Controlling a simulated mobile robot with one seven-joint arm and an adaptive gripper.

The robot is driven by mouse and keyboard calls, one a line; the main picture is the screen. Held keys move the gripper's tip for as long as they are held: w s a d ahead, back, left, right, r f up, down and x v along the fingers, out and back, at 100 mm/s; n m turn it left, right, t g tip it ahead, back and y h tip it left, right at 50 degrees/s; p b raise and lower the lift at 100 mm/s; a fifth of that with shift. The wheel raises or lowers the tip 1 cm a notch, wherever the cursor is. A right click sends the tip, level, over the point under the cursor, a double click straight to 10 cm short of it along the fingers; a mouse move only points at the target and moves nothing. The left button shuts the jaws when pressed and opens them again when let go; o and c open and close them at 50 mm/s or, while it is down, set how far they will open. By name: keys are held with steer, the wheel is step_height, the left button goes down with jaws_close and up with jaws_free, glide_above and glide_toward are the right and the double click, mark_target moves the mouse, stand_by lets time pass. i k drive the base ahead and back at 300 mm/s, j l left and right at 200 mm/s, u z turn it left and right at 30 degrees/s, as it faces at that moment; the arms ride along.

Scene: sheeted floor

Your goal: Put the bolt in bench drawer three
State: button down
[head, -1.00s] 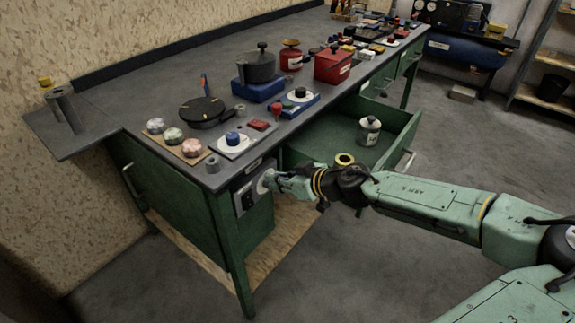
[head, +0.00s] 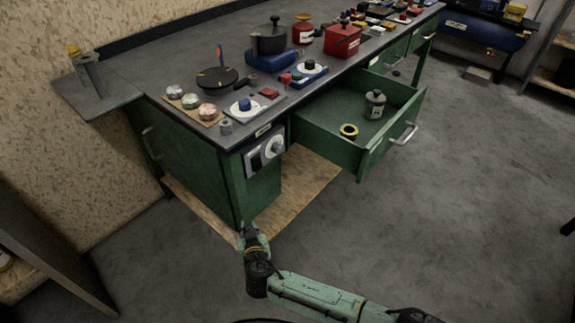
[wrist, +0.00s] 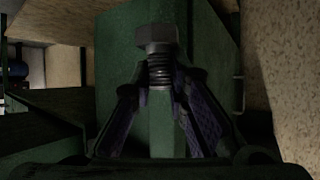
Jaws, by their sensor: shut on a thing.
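My gripper (head: 252,232) is low in front of the near corner leg of the green bench, outside the open drawer. In the wrist view my gripper (wrist: 160,110) is shut on a dark bolt (wrist: 157,45), held upright with its hex head up and thread between the fingers. The bolt is too small to make out in the head view. A green bench drawer (head: 318,146) stands pulled open, up and to the right of my gripper. No number on it is readable.
A grey canister (head: 375,104) and a yellow ring (head: 348,131) are in the open drawer. The drawer handle (head: 403,134) juts out into the room. A panel with a white dial (head: 273,147) is on the bench front. The grey floor (head: 440,220) at the right is clear.

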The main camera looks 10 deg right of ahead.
mark_target(352, 123)
steer(key=u, duration=0.95)
steer(key=l+u, duration=0.25)
steer(key=u, duration=0.25)
steer(key=l+u, duration=0.25)
steer(key=u, duration=0.2)
steer(key=k+l+u, duration=0.25)
steer(key=l+u, duration=0.25)
steer(key=k+l+u, duration=0.3)
steer(key=l+u, duration=0.2)
steer(key=k+l+u, duration=0.25)
steer(key=k+u, duration=0.25)
steer(key=k+l+u, duration=0.1)
steer(key=k+u, duration=0.15)
steer(key=k, duration=0.45)
steer(key=k+l+z, duration=0.1)
steer(key=k, duration=0.65)
steer(key=k+l+z, duration=0.45)
steer(key=k, duration=0.25)
steer(key=k+l+u, duration=0.1)
steer(key=k, duration=0.15)
